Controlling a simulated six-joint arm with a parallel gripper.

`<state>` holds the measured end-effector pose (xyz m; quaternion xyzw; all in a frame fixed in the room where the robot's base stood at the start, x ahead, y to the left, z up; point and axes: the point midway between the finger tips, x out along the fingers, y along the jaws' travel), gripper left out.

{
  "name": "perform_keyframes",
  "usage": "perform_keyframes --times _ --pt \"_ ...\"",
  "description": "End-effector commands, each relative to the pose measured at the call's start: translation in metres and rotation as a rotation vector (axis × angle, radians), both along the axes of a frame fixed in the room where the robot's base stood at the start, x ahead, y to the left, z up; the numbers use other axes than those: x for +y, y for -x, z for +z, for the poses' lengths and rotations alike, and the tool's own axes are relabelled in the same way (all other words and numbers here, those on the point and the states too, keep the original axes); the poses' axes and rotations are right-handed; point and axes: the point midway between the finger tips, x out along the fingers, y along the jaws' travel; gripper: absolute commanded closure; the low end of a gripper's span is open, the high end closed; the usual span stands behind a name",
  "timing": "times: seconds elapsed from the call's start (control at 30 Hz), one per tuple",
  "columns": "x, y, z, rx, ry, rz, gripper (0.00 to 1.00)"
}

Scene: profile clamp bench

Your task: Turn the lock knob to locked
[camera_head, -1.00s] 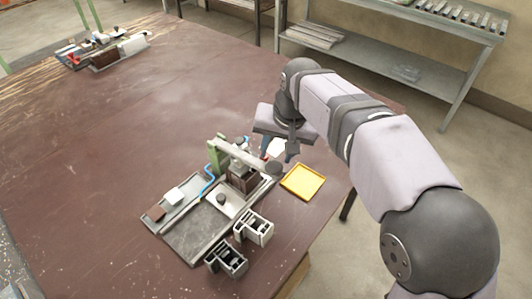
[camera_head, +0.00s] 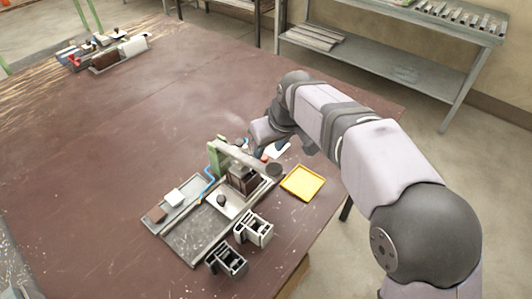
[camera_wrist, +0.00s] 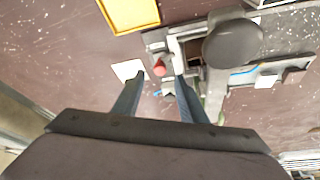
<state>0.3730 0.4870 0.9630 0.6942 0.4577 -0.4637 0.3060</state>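A clamp fixture (camera_head: 200,236) stands on the brown table, with a green post (camera_head: 217,158) and a lever arm ending in a dark round knob (camera_head: 274,170). That dark knob looks large in the wrist view (camera_wrist: 233,43). A small red knob-like part (camera_wrist: 160,68) sits at the fixture's edge. Which of these is the lock knob, and its setting, I cannot tell. My gripper (camera_wrist: 159,77) is open and empty. In the wrist view its two blue-grey fingertips lie on either side of the red part, apparently above it; contact is not visible.
A yellow tray (camera_head: 302,182) and a white square (camera_wrist: 127,70) lie beside the fixture. Two slotted metal blocks (camera_head: 254,229) (camera_head: 227,262) stand in front of it. More parts (camera_head: 104,50) lie at the table's far left. The table's middle is clear.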

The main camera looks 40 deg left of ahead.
Motion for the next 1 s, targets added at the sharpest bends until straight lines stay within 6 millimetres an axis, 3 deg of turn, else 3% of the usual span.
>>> perform_keyframes --times 0.33,0.77,0.9,0.93,1.0 --pt "0.014 -0.006 -0.038 0.001 0.001 0.0 0.62" --pt "0.017 -0.007 -0.045 0.0 0.0 0.0 0.62" --pt "0.017 -0.007 -0.045 0.0 0.0 -0.001 0.95" --pt "0.017 -0.007 -0.045 0.0 0.0 -0.001 1.0" --pt "0.017 -0.007 -0.045 0.0 0.0 -0.001 1.0"
